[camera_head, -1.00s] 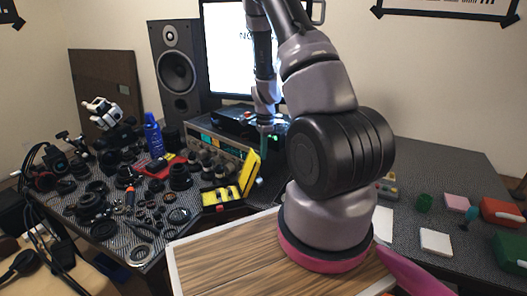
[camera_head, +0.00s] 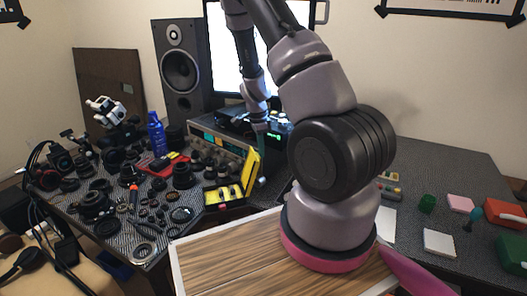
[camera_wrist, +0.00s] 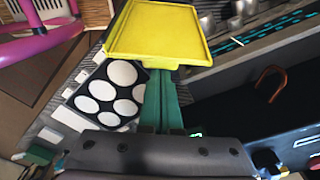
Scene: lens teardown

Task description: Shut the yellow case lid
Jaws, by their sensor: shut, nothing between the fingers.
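The yellow case stands open on the dark desk. Its tray (camera_head: 210,200) has a yellow rim and a dark inside with small items. Its lid (camera_head: 252,170) is raised steeply on the tray's right side. My gripper (camera_head: 262,150) has teal fingers pointing down, shut and empty, close behind the lid's upper right. In the wrist view the broad outer-looking yellow face of the lid (camera_wrist: 155,32) fills the top middle. The fingertips (camera_wrist: 160,76) meet its lower edge in that view; I cannot tell if they touch it. The tray is not clearly visible there.
An instrument with knobs (camera_head: 222,146) stands behind the case. Lens parts and a blue bottle (camera_head: 156,134) crowd the desk to the left. A black holder with white discs (camera_wrist: 108,92) lies left of the fingers. Green and red boxes (camera_head: 503,213) stand far right.

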